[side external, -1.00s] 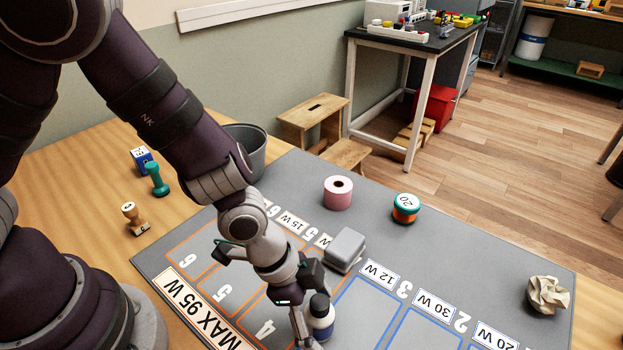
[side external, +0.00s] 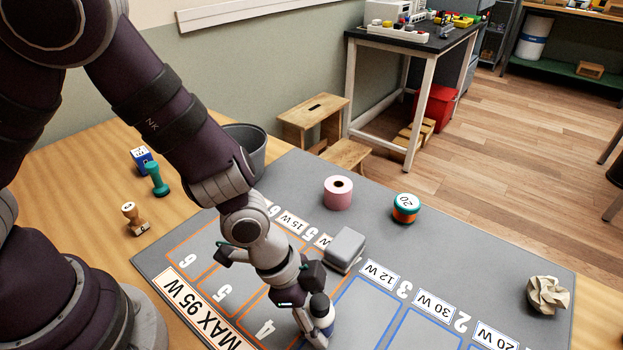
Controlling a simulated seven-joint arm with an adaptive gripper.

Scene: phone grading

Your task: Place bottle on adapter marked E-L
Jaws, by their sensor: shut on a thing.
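A grey rounded block (side external: 345,247), possibly an adapter, lies on the mat behind the bottle. I see no E-L marking on it from here.
The grey mat (side external: 470,240) has numbered slots and watt labels. A grey bin (side external: 248,148) and stamps (side external: 133,217) are at the left.

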